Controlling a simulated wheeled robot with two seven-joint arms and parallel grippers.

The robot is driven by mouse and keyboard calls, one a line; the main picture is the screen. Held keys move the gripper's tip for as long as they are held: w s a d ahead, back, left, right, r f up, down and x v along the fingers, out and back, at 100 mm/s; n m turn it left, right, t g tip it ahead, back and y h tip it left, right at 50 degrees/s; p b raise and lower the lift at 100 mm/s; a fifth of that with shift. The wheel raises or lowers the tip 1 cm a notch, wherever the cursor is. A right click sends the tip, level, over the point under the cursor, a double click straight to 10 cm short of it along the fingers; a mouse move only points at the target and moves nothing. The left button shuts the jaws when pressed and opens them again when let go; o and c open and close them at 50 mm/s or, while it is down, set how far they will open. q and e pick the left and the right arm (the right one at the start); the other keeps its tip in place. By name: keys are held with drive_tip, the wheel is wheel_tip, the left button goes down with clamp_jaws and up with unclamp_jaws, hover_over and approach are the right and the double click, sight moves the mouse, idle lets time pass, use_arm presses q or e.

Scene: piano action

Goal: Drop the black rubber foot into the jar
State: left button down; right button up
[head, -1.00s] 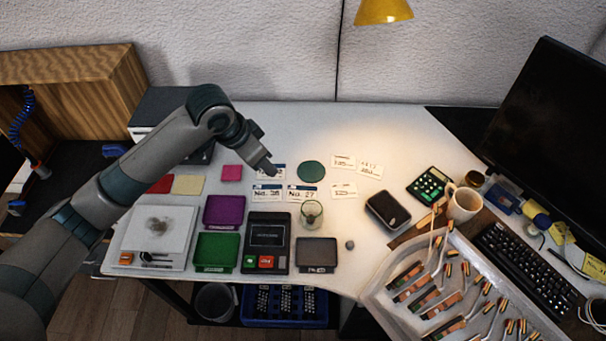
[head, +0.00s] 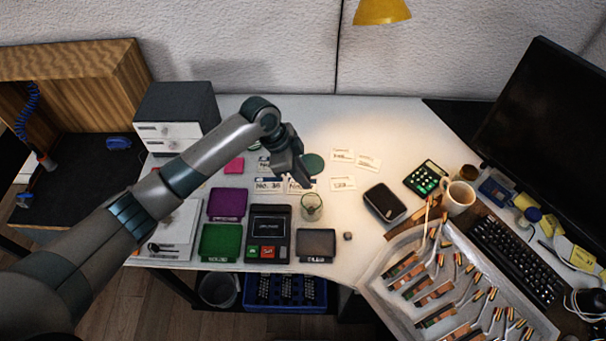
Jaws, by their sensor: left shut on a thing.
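The glass jar (head: 311,209) stands upright on the white table, between the black device and the card labels. My left gripper (head: 307,184) reaches in from the left and is just above and behind the jar's mouth in the picture. It is shut on a small dark thing, apparently the black rubber foot, which hardly stands out from the dark fingers. My right gripper is not in view.
A dark grey tray (head: 317,243) and a small grey piece (head: 348,236) lie in front of the jar. A black device (head: 268,233) and a purple tray (head: 227,203) are to the left. A black box (head: 384,203) lies to the right.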

use_arm(q)
drive_tip(key=shift+f, duration=0.15)
wheel_tip(320, 180, down, 6)
drive_tip(key=b, duration=0.6)
drive_tip(key=shift+r, duration=0.2)
drive_tip(key=c, duration=1.6)
unclamp_jaws()
drive_tip(key=shift+r, duration=0.15)
drive_tip(key=shift+b+v, duration=1.95)
drive_tip(key=shift+v, duration=6.65)
drive_tip(key=shift+a, duration=0.1)
